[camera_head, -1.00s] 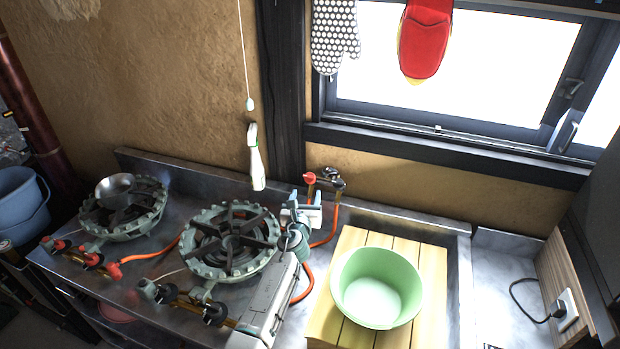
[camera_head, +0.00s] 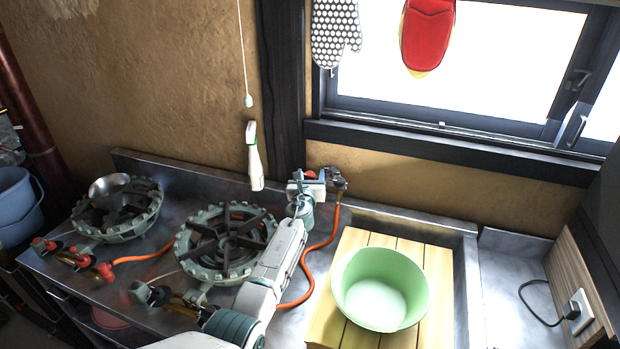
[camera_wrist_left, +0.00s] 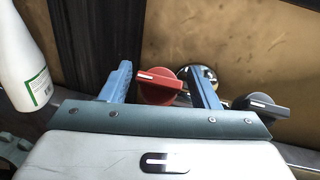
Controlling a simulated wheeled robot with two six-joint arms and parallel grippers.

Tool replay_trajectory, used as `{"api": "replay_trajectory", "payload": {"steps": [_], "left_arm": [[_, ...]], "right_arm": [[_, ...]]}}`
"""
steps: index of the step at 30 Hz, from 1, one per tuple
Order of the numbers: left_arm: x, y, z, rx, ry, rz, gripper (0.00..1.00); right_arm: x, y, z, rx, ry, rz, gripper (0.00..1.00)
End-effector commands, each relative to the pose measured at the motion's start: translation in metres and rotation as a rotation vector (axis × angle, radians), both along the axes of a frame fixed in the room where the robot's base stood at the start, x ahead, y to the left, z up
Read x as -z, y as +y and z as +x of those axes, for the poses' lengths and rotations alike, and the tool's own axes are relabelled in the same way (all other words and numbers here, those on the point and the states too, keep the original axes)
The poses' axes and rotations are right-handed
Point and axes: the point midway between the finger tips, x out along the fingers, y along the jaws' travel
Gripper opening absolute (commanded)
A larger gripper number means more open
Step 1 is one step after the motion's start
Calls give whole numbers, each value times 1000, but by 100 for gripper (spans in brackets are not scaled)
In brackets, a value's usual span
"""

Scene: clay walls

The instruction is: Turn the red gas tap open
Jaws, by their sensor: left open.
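The red gas tap (camera_head: 310,175) is on the pipe fitting by the wall below the window, mostly hidden behind my left gripper (camera_head: 309,177) in the head view. In the left wrist view its red knob (camera_wrist_left: 160,88) shows a white line on its handle, lying roughly sideways. My left gripper (camera_wrist_left: 159,70) is open, with one blue finger on each side of the red knob. The handle's left end is close to the left finger; I cannot tell if they touch. My right gripper is not in view.
A dark tap (camera_wrist_left: 262,103) sits just right of the right finger. An orange hose (camera_head: 308,268) runs down from the fitting. A gas burner (camera_head: 228,240) and green basin (camera_head: 380,290) flank my arm.

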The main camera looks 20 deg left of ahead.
Motion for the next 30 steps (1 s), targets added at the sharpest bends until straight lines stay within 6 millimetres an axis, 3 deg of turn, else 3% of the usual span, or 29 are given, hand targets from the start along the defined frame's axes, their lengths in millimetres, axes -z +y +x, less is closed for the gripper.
{"api": "replay_trajectory", "payload": {"steps": [2,8,14,30], "left_arm": [[0,0,0,0,0,0,55],[0,0,0,0,0,-1,16],[0,-1,0,-20,0,-19,15],[0,0,0,-305,7,-255,15]], "right_arm": [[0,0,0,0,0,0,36],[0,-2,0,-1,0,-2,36],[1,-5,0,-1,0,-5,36],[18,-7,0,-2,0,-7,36]]}}
